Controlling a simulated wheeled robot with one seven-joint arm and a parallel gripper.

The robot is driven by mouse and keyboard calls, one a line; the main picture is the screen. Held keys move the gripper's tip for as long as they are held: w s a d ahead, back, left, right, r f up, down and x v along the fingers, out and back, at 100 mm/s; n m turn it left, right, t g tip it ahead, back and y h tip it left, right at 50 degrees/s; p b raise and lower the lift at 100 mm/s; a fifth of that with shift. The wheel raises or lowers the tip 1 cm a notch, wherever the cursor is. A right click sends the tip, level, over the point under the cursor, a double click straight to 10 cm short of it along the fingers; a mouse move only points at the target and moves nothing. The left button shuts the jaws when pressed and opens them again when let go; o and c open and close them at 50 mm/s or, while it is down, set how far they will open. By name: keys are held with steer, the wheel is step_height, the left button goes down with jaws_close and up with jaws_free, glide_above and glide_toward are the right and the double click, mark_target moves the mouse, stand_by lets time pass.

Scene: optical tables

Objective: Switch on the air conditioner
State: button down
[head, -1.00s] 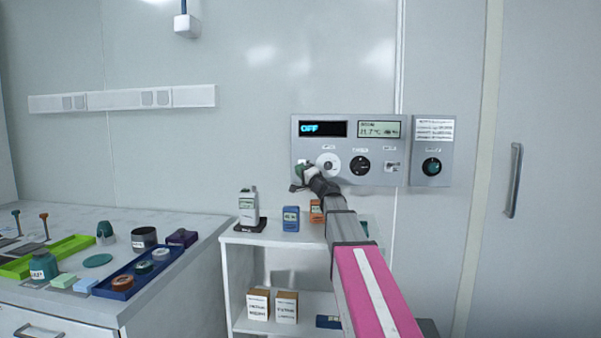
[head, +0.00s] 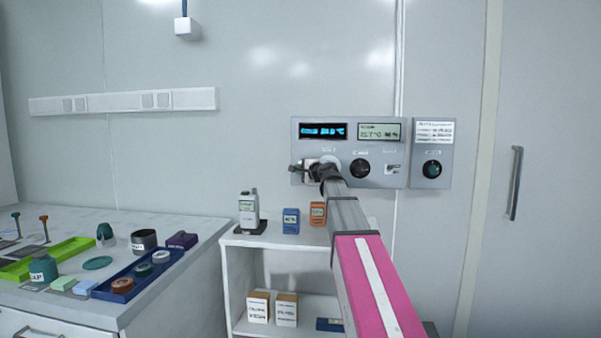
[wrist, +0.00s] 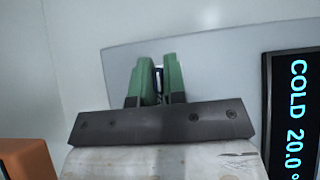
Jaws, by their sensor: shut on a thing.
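The grey control panel (head: 383,180) is on the back wall. Its left display (head: 322,131) is lit blue; in the wrist view the display (wrist: 298,115) reads COLD 20.0 °, turned sideways. My gripper (head: 303,167) is at the panel's lower left, below that display. In the wrist view its green fingers (wrist: 156,78) are close together around a small dark and pale control (wrist: 159,80), mostly hidden between them. A black dial (head: 360,168) and a small switch (head: 392,169) are to the right.
A smaller box with a green knob (head: 432,168) hangs right of the panel. A white shelf (head: 262,240) below holds a handheld meter (head: 249,208) and blue and orange blocks. A bench with trays is at left.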

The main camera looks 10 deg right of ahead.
steer(key=shift+w+d+r+m+g+h, duration=0.15)
steer(key=shift+r+m+g, duration=0.2)
steer(key=shift+m+g, duration=0.25)
steer(key=shift+w+a+r+m+g+h, duration=0.15)
steer(key=shift+r+m+g, duration=0.15)
steer(key=shift+m+g, duration=0.25)
steer(key=shift+d+r+m+g, duration=0.1)
steer(key=shift+r+m+g, duration=0.1)
steer(key=shift+m+g, duration=0.5)
steer(key=c, duration=1.2)
jaws_free()
steer(key=v, duration=1.1)
steer(key=shift+w+r, duration=0.1)
steer(key=shift+r, duration=0.1)
